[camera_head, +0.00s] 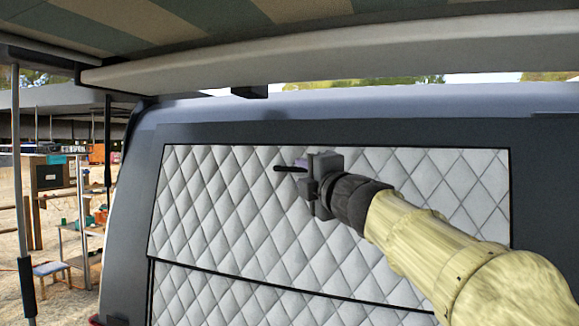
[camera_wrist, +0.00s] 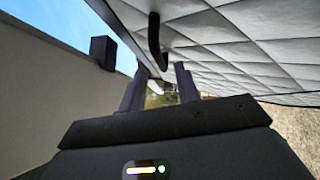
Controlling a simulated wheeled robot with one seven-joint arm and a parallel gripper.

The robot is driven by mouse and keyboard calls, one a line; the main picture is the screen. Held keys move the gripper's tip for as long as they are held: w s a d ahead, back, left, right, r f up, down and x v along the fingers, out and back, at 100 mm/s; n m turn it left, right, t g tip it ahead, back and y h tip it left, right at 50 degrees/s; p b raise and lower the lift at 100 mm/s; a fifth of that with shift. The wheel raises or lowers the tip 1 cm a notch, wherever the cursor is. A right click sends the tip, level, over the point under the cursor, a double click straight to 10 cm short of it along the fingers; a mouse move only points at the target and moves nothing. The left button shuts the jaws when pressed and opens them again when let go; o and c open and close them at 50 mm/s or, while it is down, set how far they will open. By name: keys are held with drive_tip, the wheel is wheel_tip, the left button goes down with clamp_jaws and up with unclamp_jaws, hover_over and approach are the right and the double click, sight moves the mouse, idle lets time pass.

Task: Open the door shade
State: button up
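The door shade (camera_head: 230,200) is a silver-grey quilted panel with a black border, covering the van's rear door window. Its upper part lies flat, and a dark seam crosses it lower down. It also shows at the upper right of the wrist view (camera_wrist: 230,40). A short black handle (camera_head: 288,168) stands at the shade's upper middle; it shows as a curved black bar in the wrist view (camera_wrist: 154,40). My gripper (camera_head: 303,164) is at the handle's right end. In the wrist view its two fingers (camera_wrist: 161,70) are apart, with the bar's end near the gap. I cannot tell whether they touch it.
The raised tailgate (camera_head: 330,55) overhangs the top. The dark door frame (camera_head: 135,200) surrounds the shade. A pole (camera_head: 20,180) stands at the far left, with a small stool (camera_head: 50,268) and shelves behind. A dark block (camera_wrist: 103,50) juts out in the wrist view.

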sight(295, 169)
drive_tip(key=shift+p+x, duration=0.4)
drive_tip(key=shift+x, duration=1.4)
clamp_jaws()
